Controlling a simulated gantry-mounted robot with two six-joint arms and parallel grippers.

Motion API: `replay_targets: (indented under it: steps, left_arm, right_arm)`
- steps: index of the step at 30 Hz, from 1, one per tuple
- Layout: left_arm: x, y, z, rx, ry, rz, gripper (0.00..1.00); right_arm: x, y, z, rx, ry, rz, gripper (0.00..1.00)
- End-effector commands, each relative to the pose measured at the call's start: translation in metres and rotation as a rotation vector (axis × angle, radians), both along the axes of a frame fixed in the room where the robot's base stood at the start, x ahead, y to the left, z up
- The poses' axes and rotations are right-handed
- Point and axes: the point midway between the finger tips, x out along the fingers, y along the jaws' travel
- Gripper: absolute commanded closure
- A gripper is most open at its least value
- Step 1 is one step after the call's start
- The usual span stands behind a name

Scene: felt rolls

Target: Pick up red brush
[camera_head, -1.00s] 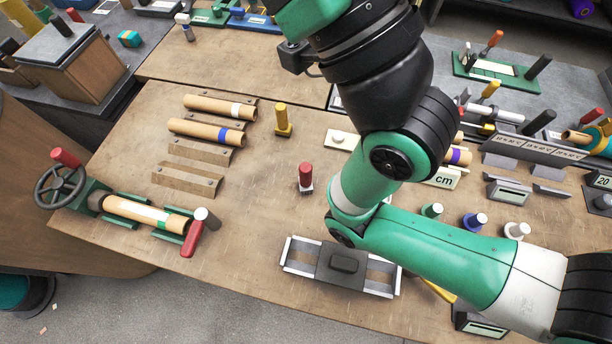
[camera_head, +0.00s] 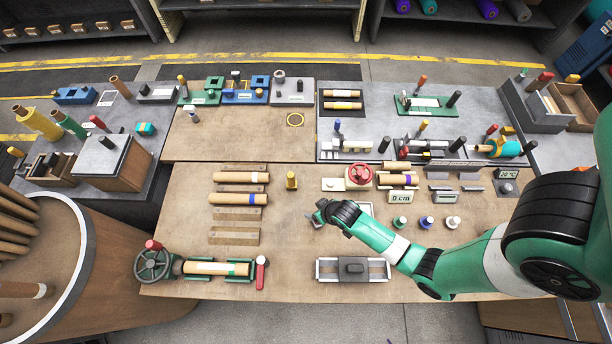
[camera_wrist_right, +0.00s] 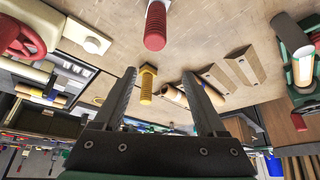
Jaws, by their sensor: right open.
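The red brush shows in the right wrist view as a ribbed red handle (camera_wrist_right: 155,26) at the top middle, beyond my fingertips. My right gripper (camera_wrist_right: 160,78) is open, its two dark fingers apart with nothing between them. In the head view my right gripper (camera_head: 318,216) is low over the middle of the bench, and I cannot make out the red brush there; the gripper seems to cover it. My left gripper is not in view.
A yellow-handled tool (camera_head: 291,181) stands up left of my right gripper, also in the wrist view (camera_wrist_right: 147,84). Felt rolls (camera_head: 240,198) lie further left. A grey sliding fixture (camera_head: 328,268) is at the front. A red wheel (camera_head: 360,174) stands behind. Bare bench lies between.

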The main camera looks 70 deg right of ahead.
Motion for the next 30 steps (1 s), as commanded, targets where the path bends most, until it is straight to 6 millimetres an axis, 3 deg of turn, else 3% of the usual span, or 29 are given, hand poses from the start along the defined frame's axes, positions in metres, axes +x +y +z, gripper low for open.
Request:
replay_targets:
  steps: [1,5,11,18,25,30]
  left_arm:
    - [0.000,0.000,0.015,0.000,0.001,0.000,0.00]
    - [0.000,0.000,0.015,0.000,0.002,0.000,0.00]
    - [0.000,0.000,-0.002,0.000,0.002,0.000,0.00]
    - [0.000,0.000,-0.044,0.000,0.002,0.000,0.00]
    - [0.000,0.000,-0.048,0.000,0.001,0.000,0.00]
    - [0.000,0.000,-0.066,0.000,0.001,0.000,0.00]
  right_arm:
    - [-0.021,0.003,0.001,0.015,0.045,-0.014,0.26]
    - [-0.040,0.007,-0.011,0.028,0.085,-0.026,0.26]
    - [-0.035,0.005,-0.027,0.027,0.083,-0.025,0.26]
    - [-0.020,-0.003,-0.069,0.027,0.079,-0.026,0.26]
    - [-0.016,-0.006,-0.074,0.027,0.080,-0.025,0.26]
    - [-0.011,-0.008,-0.098,0.028,0.082,-0.025,0.26]
